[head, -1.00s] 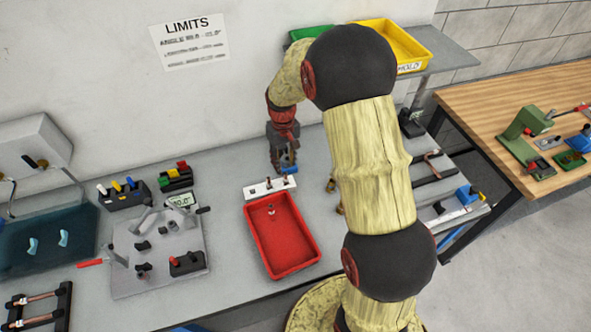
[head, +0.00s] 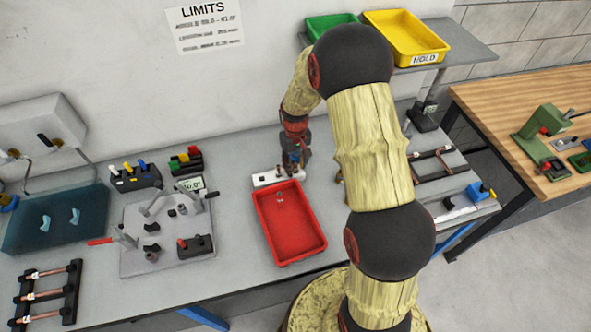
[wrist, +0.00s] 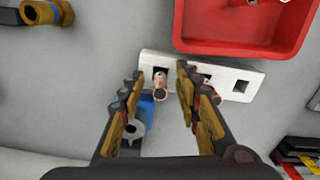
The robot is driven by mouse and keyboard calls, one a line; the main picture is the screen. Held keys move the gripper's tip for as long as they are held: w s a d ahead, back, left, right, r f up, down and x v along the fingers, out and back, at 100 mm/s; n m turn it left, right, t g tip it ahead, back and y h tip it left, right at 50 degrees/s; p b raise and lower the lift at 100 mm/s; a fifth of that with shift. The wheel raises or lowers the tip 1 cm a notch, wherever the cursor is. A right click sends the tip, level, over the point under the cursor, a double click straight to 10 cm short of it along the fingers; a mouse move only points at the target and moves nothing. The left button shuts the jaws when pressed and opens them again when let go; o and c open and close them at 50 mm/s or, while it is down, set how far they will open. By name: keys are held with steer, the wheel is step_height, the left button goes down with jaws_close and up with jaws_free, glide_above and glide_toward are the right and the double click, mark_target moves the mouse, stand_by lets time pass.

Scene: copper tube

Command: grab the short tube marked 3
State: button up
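The white rack (wrist: 235,82) has square holes and stands beside the red tray. In the wrist view one short copper tube (wrist: 160,84) stands in a left hole, and a second copper tube (wrist: 207,92) stands in a hole to its right, partly behind my right finger. No number mark can be read on either. My gripper (wrist: 158,79) is open, with one finger on each side of the left tube and gaps visible between. In the head view my gripper (head: 294,160) is over the rack (head: 262,179), hiding part of it.
The red tray (head: 262,220) lies just in front of the rack. A brass fitting (wrist: 47,12) shows at the wrist view's corner. A grey fixture plate (head: 140,262) with clamps is on the left. Yellow (head: 398,49) and green (head: 318,34) bins sit on the back shelf.

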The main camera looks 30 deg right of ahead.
steer(key=shift+c, duration=1.2)
jaws_close()
steer(key=shift+r, duration=0.1)
